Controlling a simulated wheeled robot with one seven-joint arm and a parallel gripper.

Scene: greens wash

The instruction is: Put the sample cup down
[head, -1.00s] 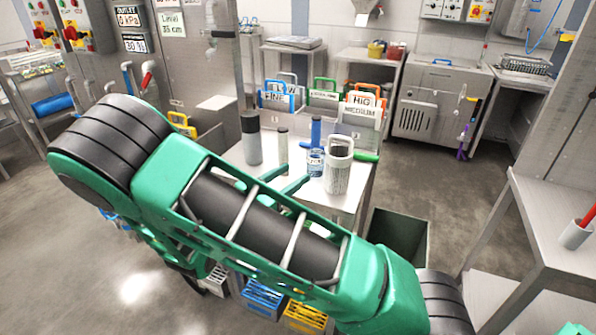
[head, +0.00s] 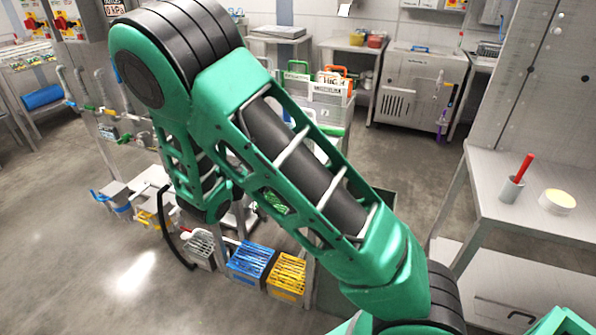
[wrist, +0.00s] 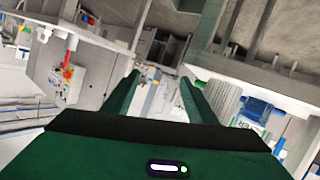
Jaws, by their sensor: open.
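My gripper (wrist: 160,77) shows in the wrist view, its two green fingers apart with nothing held between them. In the head view it is hidden behind my green arm. A whitish ribbed cup-like container (wrist: 221,98) stands just right of the right finger in the wrist view; I cannot tell if it is the sample cup. Beside it is a blue item with a label (wrist: 258,112). In the head view a low white tub with a pale yellow top (head: 557,202) stands on the right steel table (head: 545,225). Which one is the sample cup is not clear.
A grey holder with a red-handled tool (head: 511,189) stands on the right table. Blue (head: 250,262) and yellow (head: 287,278) baskets sit low below my arm. My arm covers most of the middle worktable. Floor is open at the left.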

